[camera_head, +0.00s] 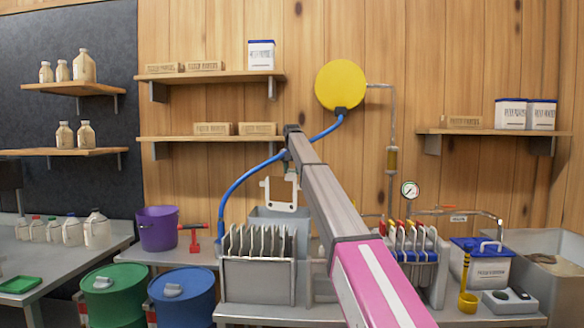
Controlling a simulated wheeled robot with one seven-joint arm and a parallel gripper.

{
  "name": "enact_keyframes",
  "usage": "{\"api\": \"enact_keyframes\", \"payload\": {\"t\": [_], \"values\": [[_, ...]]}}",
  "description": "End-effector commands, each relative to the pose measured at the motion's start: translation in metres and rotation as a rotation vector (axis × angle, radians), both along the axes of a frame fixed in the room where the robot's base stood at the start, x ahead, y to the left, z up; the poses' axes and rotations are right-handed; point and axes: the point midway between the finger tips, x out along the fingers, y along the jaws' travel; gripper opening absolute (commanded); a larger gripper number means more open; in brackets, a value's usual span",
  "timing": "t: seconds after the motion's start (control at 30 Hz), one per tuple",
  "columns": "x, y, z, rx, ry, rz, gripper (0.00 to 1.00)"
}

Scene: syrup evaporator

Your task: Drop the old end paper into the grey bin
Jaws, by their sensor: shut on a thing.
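The old end paper appears to be the pale, thin sheet (284,207) with cut-out edges, hanging upright below my gripper (291,172). My gripper is shut on its upper part, and the fingers are small and partly hidden by my arm. A light grey open container (262,213), likely the grey bin, stands behind the plate rack. The sheet hangs in front of or above this container's rim in the picture; I cannot tell the depth. My arm hides the container's right side, and its inside is not clear.
A grey rack (258,281) of upright plates stands in front of the container. The filter press (412,245) with coloured handles is to the right, beside a blue-lidded tub (484,266). A blue hose (236,185) loops behind my arm. A purple bucket (158,230) stands left.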

Motion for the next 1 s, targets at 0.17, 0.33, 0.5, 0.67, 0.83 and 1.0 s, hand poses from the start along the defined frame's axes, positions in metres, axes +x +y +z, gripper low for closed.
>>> {"api": "enact_keyframes", "payload": {"t": [0.17, 0.33, 0.5, 0.67, 0.83, 1.0], "values": [[-0.001, 0.0, -0.017, 0.0, 0.0, 0.0, 0.18], [-0.001, 0.0, -0.033, 0.0, 0.0, 0.0, 0.18], [-0.001, 0.0, -0.049, 0.0, 0.001, 0.0, 0.18], [-0.001, 0.0, -0.064, 0.0, 0.0, 0.0, 0.18], [-0.001, 0.0, -0.08, 0.0, 0.001, 0.0, 0.18], [-0.001, 0.0, -0.096, 0.0, 0.0, 0.0, 0.18]]}}
